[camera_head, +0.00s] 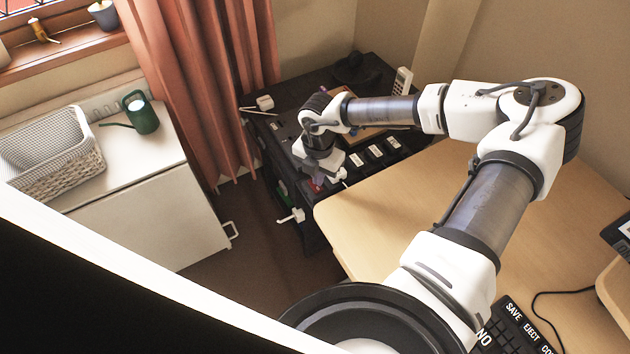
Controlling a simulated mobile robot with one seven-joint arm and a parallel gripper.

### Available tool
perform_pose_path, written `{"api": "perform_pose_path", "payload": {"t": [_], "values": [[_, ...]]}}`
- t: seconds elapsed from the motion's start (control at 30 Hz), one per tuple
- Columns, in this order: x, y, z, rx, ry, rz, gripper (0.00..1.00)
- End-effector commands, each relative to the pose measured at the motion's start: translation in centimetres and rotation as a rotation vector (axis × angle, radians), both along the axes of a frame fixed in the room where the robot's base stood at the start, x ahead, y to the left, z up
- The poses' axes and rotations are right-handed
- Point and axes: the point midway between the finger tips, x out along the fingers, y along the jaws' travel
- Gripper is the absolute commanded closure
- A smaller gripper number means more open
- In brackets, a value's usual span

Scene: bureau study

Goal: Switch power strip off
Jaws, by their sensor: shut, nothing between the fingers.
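My arm reaches over the dark cabinet (292,118) at the back. My gripper (321,176) points down at the cabinet's front edge and is shut, with nothing seen in it. Its fingertips are small and partly hidden by the wrist. A small red patch (314,186) shows just beside the fingertips. I cannot tell if it is the power strip's switch, or if the gripper touches it. The power strip cannot be made out for certain. A row of white rectangles (376,151) on a dark surface lies to the right of the gripper.
A wooden desk (400,225) with a keyboard (515,330) is at the right. A white handset (402,80) stands at the cabinet's back. A white cabinet (150,215) at the left carries a basket (60,170) and a green watering can (144,117). A curtain (205,80) hangs between the cabinets.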

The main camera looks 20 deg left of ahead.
Motion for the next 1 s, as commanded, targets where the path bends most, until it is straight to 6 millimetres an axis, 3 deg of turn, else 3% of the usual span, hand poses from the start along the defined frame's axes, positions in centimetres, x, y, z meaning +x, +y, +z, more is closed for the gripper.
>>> {"api": "perform_pose_path", "payload": {"t": [0.5, 1.0], "values": [[0.0, 0.0, 4.3, -0.001, 0.0, 0.0, 1.0], [0.0, 0.0, 4.5, -0.001, 0.001, 0.0, 1.0]]}}
